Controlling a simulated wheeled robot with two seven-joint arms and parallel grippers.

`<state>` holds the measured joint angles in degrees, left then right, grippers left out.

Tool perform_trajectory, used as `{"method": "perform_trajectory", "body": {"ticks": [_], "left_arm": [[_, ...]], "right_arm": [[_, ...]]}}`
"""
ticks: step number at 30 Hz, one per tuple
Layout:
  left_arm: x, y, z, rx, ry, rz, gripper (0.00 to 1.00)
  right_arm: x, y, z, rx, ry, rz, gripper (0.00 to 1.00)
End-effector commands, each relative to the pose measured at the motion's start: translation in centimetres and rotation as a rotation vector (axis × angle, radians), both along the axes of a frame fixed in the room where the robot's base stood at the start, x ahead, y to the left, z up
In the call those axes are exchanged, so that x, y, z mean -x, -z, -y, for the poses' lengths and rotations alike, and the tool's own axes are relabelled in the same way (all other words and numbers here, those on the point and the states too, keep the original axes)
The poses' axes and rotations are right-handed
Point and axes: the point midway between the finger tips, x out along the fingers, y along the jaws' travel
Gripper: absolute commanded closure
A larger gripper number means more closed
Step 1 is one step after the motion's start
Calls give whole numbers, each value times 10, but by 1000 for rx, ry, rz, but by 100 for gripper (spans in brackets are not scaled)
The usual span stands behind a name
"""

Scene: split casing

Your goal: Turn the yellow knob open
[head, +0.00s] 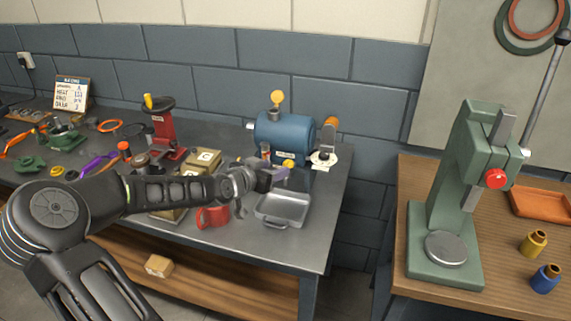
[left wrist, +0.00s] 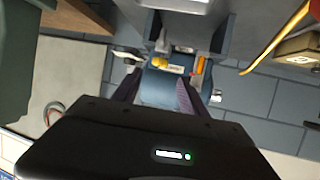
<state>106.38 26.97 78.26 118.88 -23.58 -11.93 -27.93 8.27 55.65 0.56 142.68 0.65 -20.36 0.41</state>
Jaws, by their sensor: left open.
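A blue cylindrical tank (head: 283,135) stands at the back right of the grey bench. A yellow knob (head: 289,163) shows low on its front, close to my left gripper (head: 274,176). Another round yellow piece (head: 277,97) tops the tank. In the left wrist view, the picture is upside down; the tank (left wrist: 160,88) lies beyond my open left fingers (left wrist: 158,82), and the front yellow knob (left wrist: 160,46) shows past them. My left gripper is empty and appears apart from the knob. My right gripper is not in view.
A grey metal tray (head: 283,208) and a red mug (head: 213,216) lie below and beside my left gripper. An orange-handled lever (head: 328,135) is at the tank's right. A green press (head: 455,200) stands on the wooden table at right.

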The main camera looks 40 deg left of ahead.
Motion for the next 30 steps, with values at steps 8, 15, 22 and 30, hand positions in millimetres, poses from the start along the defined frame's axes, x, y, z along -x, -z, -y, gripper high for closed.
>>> {"method": "perform_trajectory", "body": {"ticks": [8, 15, 22, 30], "left_arm": [[-23, 9, 0, -1, 4, 2, 50], [-50, 19, -4, 1, 4, 2, 50], [-67, 27, -6, 1, 2, 1, 50], [-69, 29, -7, 0, 1, 0, 50]], "right_arm": [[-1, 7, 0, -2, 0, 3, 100], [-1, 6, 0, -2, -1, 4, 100], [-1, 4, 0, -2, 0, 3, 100], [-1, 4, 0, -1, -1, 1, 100]]}}
